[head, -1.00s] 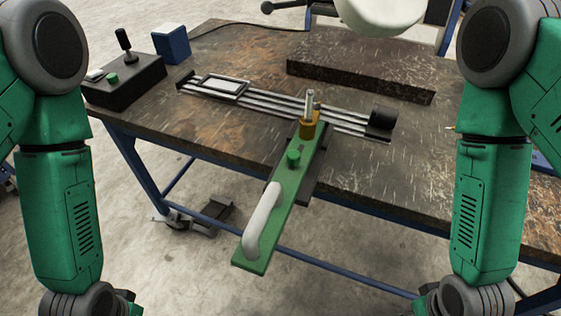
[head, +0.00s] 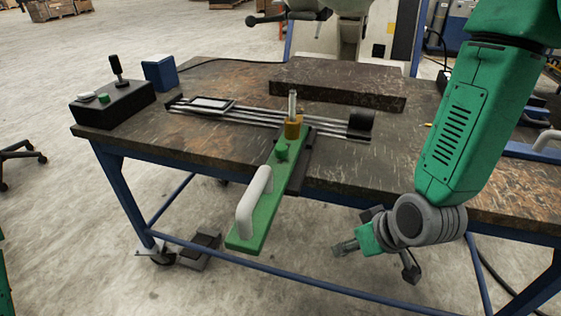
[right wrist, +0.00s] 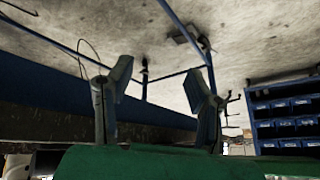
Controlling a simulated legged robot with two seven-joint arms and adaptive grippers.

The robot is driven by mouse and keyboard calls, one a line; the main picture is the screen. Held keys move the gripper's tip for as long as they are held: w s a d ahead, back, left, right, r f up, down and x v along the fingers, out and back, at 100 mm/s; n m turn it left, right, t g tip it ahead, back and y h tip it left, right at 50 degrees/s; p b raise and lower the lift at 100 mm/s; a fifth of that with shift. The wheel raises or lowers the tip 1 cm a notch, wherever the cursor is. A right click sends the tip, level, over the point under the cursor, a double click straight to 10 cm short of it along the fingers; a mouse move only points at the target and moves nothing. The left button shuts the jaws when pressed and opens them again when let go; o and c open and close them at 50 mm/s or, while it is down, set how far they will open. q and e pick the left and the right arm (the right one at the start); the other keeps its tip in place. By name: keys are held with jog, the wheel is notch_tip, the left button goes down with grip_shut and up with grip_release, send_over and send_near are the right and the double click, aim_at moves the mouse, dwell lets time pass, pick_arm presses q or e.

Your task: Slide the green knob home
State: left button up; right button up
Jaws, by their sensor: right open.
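The green knob (head: 282,149) stands up from the far part of a long green bar (head: 268,205) with a white handle (head: 254,197) at its near end. The bar juts out past the table's front edge. Its far end is at a brass-coloured post (head: 292,122) beside the rails. My right gripper (head: 350,245) is below and to the right of the bar, in front of the table, apart from it. In the right wrist view its two fingers (right wrist: 158,85) are spread with nothing between them. My left gripper is out of view.
The worn table (head: 220,150) carries metal rails (head: 265,119) ending at a black block (head: 360,124), a dark slab (head: 340,86), a blue box (head: 160,73) and a black control box (head: 113,104) with a joystick. In the right wrist view, blue bins (right wrist: 290,115) stand at right.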

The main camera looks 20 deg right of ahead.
jog(key=w+a+r+n+t+y+b, duration=0.1)
jog(key=w+a+r+t+y+b, duration=0.2)
jog(key=w+r+b, duration=0.5)
jog(key=n+t+b, duration=0.2)
jog(key=t, duration=0.2)
send_near(285, 149)
jog(key=s+d, duration=0.1)
jog(key=s, duration=0.1)
jog(key=p+x, duration=0.1)
jog(key=x, duration=0.3)
jog(key=p+x, duration=0.1)
jog(key=x, duration=0.3)
jog(key=p+x, duration=0.2)
jog(key=x, duration=0.3)
jog(key=shift+a+r, duration=0.2)
jog(key=shift+r, duration=0.2)
jog(key=shift+w+a, duration=0.2)
jog(key=shift+w, duration=0.15)
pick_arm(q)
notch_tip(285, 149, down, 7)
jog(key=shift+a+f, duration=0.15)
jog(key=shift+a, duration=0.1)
pick_arm(e)
jog(key=shift+d+y, duration=0.1)
jog(key=shift+y, duration=0.2)
jog(key=shift+c, duration=0.3)
